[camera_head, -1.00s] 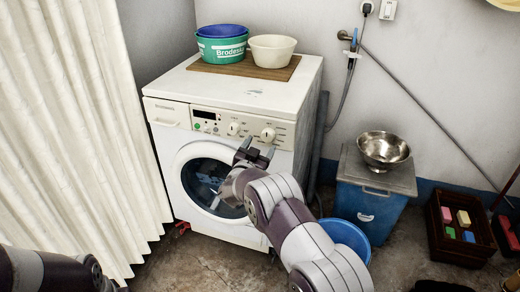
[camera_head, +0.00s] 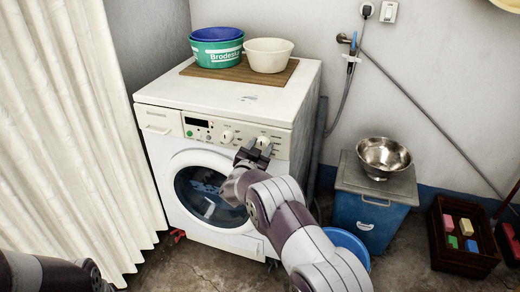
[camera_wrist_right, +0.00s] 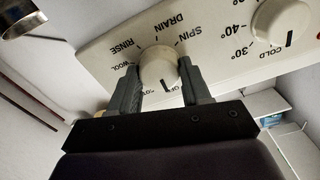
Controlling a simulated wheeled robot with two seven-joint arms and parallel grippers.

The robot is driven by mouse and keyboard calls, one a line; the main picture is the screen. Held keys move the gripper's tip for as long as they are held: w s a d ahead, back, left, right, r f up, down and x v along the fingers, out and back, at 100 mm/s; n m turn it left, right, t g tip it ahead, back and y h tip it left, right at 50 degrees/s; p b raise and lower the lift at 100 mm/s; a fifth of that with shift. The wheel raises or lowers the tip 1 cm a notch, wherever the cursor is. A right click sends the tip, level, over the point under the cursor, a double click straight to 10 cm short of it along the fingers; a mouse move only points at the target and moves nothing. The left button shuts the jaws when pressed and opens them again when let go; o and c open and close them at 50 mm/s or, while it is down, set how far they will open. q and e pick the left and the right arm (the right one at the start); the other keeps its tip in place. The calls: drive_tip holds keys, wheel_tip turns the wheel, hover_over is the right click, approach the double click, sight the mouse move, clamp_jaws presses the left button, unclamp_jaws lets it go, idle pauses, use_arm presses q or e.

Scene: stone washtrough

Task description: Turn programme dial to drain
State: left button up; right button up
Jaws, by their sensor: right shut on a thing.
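The white washing machine (camera_head: 160,95) stands against the wall with its door shut. Its programme dial (camera_head: 263,142) is the right-hand knob on the panel. In the right wrist view the round off-white dial (camera_wrist_right: 158,68) has WOOL, RINSE, DRAIN, SPIN and OFF printed around it. My right gripper (camera_wrist_right: 160,85) is shut on this dial, one finger on each side. In the head view my right gripper (camera_head: 253,153) reaches the panel from below and partly covers the dial.
The temperature knob (camera_wrist_right: 282,22) sits beside the programme dial. Basins (camera_head: 218,50) stand on a wooden board on the machine. A blue bin (camera_head: 368,215) with a steel bowl (camera_head: 383,155) stands to the right. A white curtain (camera_head: 65,130) hangs at left.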

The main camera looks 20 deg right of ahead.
drive_tip(key=shift+s+f+m+b, duration=0.1)
drive_tip(key=shift+f+m+b, duration=0.15)
drive_tip(key=shift+m+b, duration=0.8)
drive_tip(key=m+b, duration=0.2)
drive_tip(key=m, duration=0.2)
drive_tip(key=shift+f, duration=0.1)
drive_tip(key=m+b, duration=0.4)
drive_tip(key=m, duration=0.1)
drive_tip(key=shift+s+f+m, duration=0.1)
drive_tip(key=shift+f+m, duration=0.05)
drive_tip(key=shift+m, duration=0.1)
drive_tip(key=shift+a+m+b, duration=0.15)
drive_tip(key=shift+m+b, duration=5.65)
drive_tip(key=shift+m, duration=1.05)
drive_tip(key=shift+a+m+b, duration=0.1)
drive_tip(key=shift+m+b, duration=5.7)
drive_tip(key=shift+m, duration=1.35)
drive_tip(key=shift+r, duration=0.2)
drive_tip(key=o, duration=1.1)
drive_tip(key=shift+w, duration=0.2)
drive_tip(key=shift+c, duration=0.2)
